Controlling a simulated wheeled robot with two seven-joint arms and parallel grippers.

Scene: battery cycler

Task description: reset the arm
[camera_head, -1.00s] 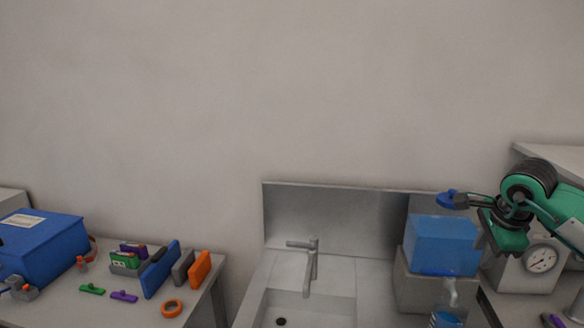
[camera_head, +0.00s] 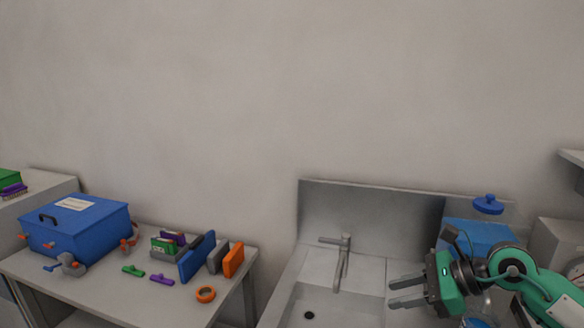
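My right gripper (camera_head: 391,293) is in front of the blue water container, over the right side of the sink. Its two grey fingers point left with a gap between them, open and empty. My green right arm (camera_head: 530,285) comes in from the lower right and covers part of the container. My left gripper is not in view.
A blue cap (camera_head: 488,204) is at the top of the blue container (camera_head: 475,232). The sink (camera_head: 320,305) has a faucet (camera_head: 343,260). On the left table are a blue box (camera_head: 85,228), coloured plates (camera_head: 198,258) and an orange ring (camera_head: 205,294).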

